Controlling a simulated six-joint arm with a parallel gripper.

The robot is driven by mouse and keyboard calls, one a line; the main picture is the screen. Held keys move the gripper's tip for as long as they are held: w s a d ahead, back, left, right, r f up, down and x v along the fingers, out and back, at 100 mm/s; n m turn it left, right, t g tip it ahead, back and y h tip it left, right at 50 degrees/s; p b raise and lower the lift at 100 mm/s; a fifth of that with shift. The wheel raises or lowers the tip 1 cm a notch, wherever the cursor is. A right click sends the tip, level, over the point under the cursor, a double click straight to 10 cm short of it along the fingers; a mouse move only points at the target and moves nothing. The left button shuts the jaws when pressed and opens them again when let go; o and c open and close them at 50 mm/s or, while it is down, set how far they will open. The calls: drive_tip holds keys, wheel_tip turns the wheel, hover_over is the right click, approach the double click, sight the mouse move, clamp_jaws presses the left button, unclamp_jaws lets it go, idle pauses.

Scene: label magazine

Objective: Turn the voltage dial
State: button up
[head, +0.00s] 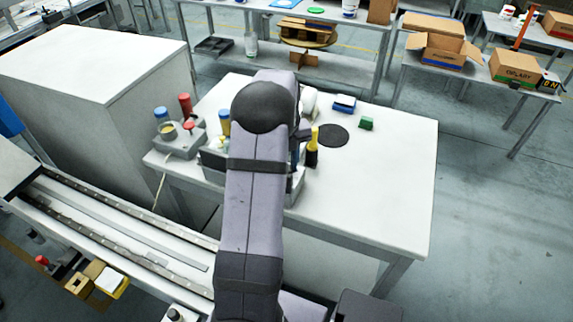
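A small grey box (178,148) with a cable stands at the left corner of the white table. A round pale yellow part (168,131) and a small red knob (188,126) sit on its top. Either could be the voltage dial; I cannot tell which, and no markings can be read. My arm reaches up the middle of the picture over the table, to the right of this box. My gripper is hidden behind the arm, so its fingers cannot be seen.
A grey tray (297,186) with items is partly behind my arm. A yellow-topped black bottle (312,150), black disc (333,135), green block (366,123) and blue-and-white box (344,103) stand right of it. Red-topped (185,104) and blue-topped (160,115) containers are beside the grey box. The table's right is clear.

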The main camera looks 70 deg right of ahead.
drive_tip(key=o, duration=1)
drive_tip(key=shift+r+b, duration=1.25)
drive_tip(key=shift+r, duration=2.45)
